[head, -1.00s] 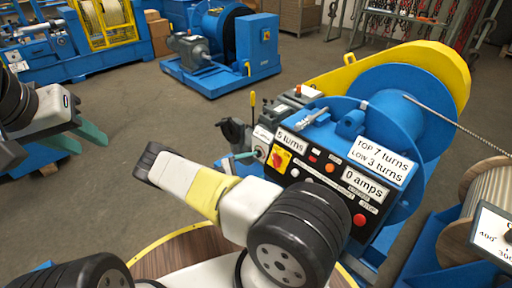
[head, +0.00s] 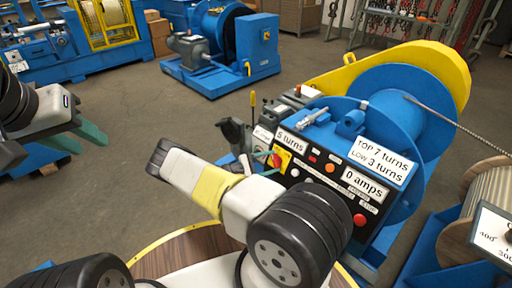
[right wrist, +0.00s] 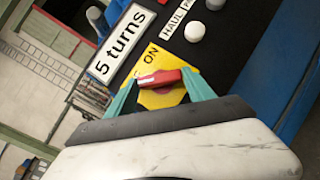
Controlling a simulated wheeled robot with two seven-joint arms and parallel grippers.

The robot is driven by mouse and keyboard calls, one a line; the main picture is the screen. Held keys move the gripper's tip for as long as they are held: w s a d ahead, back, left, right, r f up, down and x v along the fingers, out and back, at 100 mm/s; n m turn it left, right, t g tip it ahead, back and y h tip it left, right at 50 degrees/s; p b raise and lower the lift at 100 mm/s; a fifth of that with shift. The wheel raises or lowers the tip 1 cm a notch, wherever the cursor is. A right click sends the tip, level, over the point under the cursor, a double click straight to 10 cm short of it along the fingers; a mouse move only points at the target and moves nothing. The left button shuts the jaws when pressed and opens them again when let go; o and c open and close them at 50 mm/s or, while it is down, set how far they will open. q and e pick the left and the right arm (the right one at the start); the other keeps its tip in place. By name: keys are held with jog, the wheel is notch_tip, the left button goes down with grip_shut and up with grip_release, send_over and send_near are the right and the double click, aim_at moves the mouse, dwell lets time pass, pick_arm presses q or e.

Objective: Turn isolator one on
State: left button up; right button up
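The isolator is a red handle (right wrist: 158,77) on a yellow plate (right wrist: 152,98) marked ON, on the black panel beside the "5 turns" label. In the head view the red handle (head: 276,160) is partly covered by my right gripper (head: 268,163). In the right wrist view the teal fingers of my right gripper (right wrist: 158,80) are apart, one at each end of the handle; whether they touch it I cannot tell. My left gripper (head: 93,148) is open and empty, over the floor at the left.
The black panel (head: 325,182) also carries several buttons, a "0 amps" label and a red button (head: 359,219). A blue drum (head: 400,125) with a yellow guard stands behind it. A wooden cable reel (head: 485,200) is at the right. Open floor lies left of the panel.

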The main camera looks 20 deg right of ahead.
jog(key=c, duration=0.8)
jog(key=shift+m, duration=0.3)
jog(key=m, duration=0.1)
jog(key=m+g+y, duration=0.1)
jog(key=m, duration=0.1)
jog(key=m+g+y, duration=0.1)
jog(key=m, duration=0.1)
jog(key=shift+w+r, duration=0.2)
jog(key=shift+r, duration=0.05)
jog(key=m+y, duration=0.3)
jog(key=m, duration=0.2)
jog(key=m+y, duration=0.2)
jog(key=m, duration=0.1)
jog(key=shift+d+r+g+y, duration=0.25)
jog(key=shift+r+g+y, duration=0.05)
jog(key=shift+r+g, duration=0.1)
jog(key=shift+r+m+t+y, duration=0.1)
jog(key=shift+m+t+y, duration=0.65)
jog(key=shift+m, duration=0.95)
jog(key=shift+s+y, duration=0.1)
jog(key=shift+y, duration=0.15)
